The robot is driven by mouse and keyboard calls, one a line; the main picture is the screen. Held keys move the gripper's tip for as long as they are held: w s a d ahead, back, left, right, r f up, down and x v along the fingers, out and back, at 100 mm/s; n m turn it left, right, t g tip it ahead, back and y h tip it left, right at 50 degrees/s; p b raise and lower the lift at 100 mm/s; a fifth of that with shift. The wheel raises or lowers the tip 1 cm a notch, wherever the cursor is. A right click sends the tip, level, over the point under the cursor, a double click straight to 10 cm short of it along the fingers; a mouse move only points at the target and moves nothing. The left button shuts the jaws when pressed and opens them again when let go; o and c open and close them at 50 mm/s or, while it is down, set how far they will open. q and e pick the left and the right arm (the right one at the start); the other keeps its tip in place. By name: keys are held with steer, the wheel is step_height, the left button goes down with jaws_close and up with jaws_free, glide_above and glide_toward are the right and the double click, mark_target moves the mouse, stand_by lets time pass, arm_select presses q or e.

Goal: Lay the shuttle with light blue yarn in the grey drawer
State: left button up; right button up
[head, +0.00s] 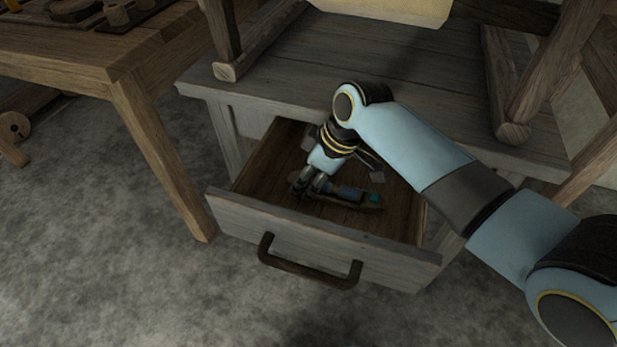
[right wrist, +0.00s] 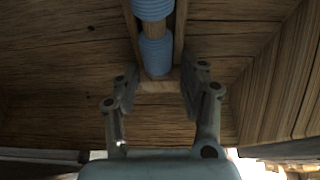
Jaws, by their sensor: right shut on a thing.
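The grey drawer (head: 318,241) is pulled open under the grey bench top, with its dark handle at the front. The shuttle with light blue yarn (head: 347,193) is inside the drawer, low over its wooden floor and lying roughly flat. In the right wrist view the shuttle's wooden end and blue yarn (right wrist: 154,50) show between the two fingers (right wrist: 160,85). I cannot tell whether the shuttle touches the drawer floor. My left gripper is not in view.
A wooden table (head: 150,60) with dark items on it stands at the left, its leg close to the drawer. Loom posts and a cream cloth (head: 390,8) are above the grey bench top (head: 420,75). The drawer's right part looks clear.

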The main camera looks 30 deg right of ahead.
steer(key=shift+f, duration=0.1)
steer(key=o, duration=1.3)
steer(key=shift+c, duration=0.2)
steer(key=p+v, duration=0.4)
steer(key=v, duration=0.8)
